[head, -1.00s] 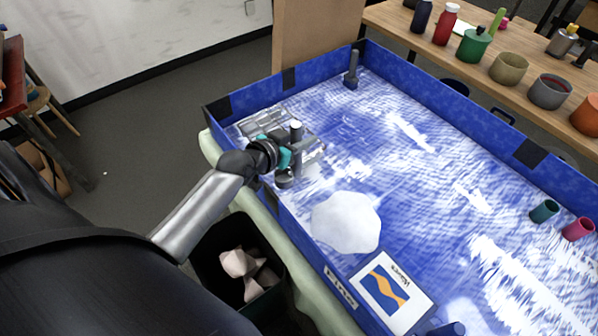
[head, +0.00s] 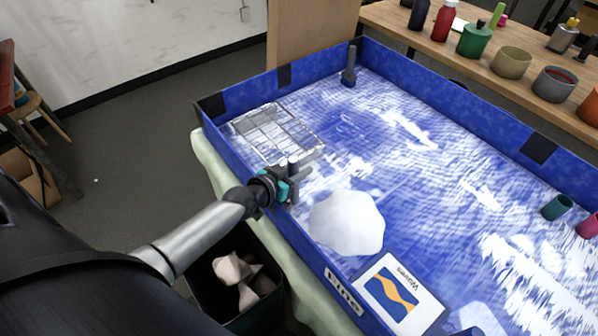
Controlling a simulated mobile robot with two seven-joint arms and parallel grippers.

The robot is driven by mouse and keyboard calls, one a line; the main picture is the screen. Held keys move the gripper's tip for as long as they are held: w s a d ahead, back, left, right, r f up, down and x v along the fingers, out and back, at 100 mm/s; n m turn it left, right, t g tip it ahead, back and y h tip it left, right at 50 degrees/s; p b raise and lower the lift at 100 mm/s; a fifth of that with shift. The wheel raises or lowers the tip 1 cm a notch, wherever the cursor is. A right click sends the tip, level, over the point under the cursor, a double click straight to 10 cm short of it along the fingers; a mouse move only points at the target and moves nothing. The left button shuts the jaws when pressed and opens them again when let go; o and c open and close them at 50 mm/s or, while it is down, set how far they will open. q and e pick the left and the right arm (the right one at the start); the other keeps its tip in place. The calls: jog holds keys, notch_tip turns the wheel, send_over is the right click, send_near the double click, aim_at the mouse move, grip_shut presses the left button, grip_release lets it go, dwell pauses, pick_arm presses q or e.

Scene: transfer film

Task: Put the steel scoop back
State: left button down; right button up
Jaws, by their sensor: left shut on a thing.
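My left gripper (head: 287,184) reaches in from the left over the near wall of the blue sand tray (head: 243,153), between a wire rack and a white mound. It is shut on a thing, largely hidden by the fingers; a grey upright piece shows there. I cannot make out a scoop's bowl, so I cannot tell whether this is the steel scoop. The wire rack (head: 268,128) lies in the tray's left corner, and I see nothing lying on its visible part. My right gripper is not in view.
A white mound (head: 347,222) and a picture card (head: 398,294) lie right of the gripper. A grey post (head: 349,68) stands in the far corner. Cups (head: 556,207) stand at the right. A dark bin (head: 253,318) is below the near wall. The tray's middle is clear.

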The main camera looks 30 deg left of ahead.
pick_arm(q)
jog(key=shift+r, duration=0.15)
jog(key=c, duration=1.1)
grip_release()
jog(key=shift+f, duration=0.3)
jog(key=o, duration=0.5)
jog(key=shift+r, duration=0.1)
jog(key=shift+r, duration=0.1)
jog(key=p+v, duration=0.3)
jog(key=v, duration=0.9)
jog(key=shift+a, duration=0.1)
